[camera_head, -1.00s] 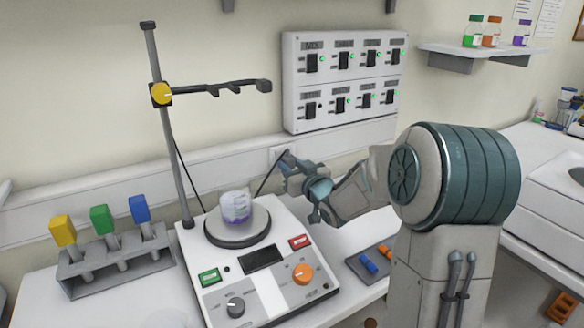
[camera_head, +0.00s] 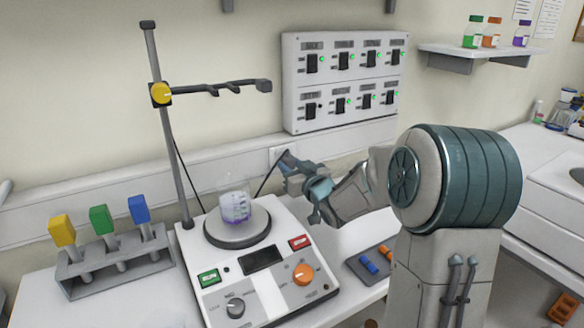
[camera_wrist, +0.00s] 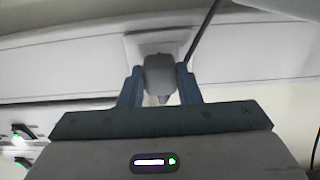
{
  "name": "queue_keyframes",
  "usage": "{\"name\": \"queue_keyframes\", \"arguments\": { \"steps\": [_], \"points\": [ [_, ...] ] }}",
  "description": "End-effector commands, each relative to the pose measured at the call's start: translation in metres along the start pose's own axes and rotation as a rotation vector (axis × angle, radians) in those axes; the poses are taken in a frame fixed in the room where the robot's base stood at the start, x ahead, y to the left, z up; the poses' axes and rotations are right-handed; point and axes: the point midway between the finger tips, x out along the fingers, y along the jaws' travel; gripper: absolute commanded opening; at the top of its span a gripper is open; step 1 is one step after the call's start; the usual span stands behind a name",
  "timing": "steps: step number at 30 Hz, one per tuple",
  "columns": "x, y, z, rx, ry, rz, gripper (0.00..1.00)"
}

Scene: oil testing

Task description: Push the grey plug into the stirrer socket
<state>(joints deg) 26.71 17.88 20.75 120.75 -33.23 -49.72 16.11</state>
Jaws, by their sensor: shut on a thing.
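In the wrist view, the grey plug (camera_wrist: 160,76) sits between the two blue fingers of my gripper (camera_wrist: 160,86), which is shut on it. The plug is in front of the pale square socket plate (camera_wrist: 150,44) on the wall trunking. From this angle I cannot tell how deep the plug is in the socket. In the head view, my gripper (camera_head: 286,161) is up against the socket plate (camera_head: 277,154), behind the stirrer's right rear corner, and hides most of the plug. A dark cable runs from there toward the stirrer (camera_head: 262,258).
A beaker (camera_head: 236,207) with purple liquid stands on the stirrer plate, left of my arm. A clamp stand (camera_head: 168,130) rises behind it. A switch panel (camera_head: 342,82) is on the wall above. A small tray (camera_head: 372,262) lies below my forearm.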

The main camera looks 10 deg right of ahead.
Motion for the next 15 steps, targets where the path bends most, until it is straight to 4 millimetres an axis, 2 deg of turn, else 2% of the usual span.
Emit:
{"name": "queue_keyframes", "arguments": {
  "steps": [15],
  "points": [
    [0.007,-0.0002,-0.0002,-0.001,0.001,-0.001,0.1]
  ]
}}
